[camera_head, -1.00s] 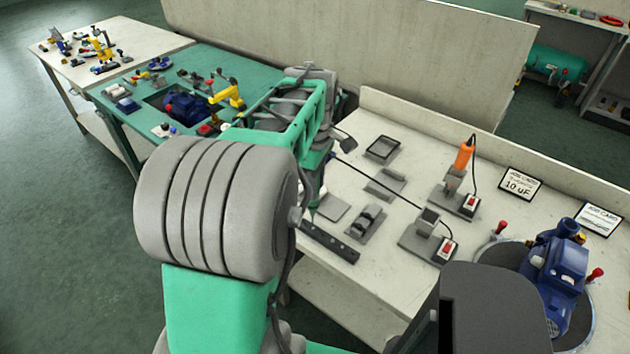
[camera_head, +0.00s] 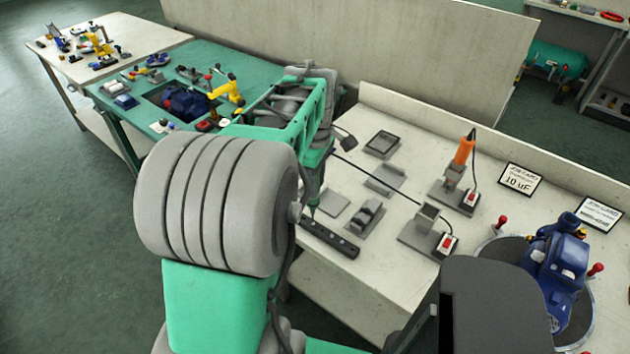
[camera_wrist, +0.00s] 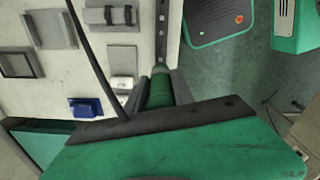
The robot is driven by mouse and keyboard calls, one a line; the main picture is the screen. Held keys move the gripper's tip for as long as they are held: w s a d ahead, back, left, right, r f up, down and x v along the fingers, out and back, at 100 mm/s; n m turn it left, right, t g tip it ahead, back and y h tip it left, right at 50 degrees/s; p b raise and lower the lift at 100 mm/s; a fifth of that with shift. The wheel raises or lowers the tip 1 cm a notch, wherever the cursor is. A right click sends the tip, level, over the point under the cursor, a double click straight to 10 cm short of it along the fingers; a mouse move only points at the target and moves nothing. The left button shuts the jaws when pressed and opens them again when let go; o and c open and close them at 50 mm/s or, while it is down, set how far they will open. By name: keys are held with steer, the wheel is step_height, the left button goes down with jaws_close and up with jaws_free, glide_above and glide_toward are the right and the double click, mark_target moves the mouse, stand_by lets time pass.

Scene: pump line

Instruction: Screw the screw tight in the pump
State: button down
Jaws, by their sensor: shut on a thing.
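My gripper (camera_wrist: 160,92) is shut on a green cylindrical tool (camera_wrist: 159,91), apparently a driver, with a dark cable beside it. My arm hides most of the gripper there. A blue pump (camera_head: 566,262) sits on a round dark plate (camera_head: 497,254) at the right, well away from the gripper. I cannot make out a separate screw.
An orange tool (camera_head: 464,150) stands in a holder with a red switch. An empty-looking holder (camera_head: 427,216) stands nearer. Grey fixtures (camera_head: 368,212) lie beside the strip. A green table (camera_head: 245,68) at left carries another blue pump (camera_head: 185,100).

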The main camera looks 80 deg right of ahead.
steer(key=shift+f, duration=0.3)
stand_by(0.5)
steer(key=shift+r, duration=0.1)
steer(key=shift+r+p, duration=1.7)
steer(key=shift+r, duration=0.75)
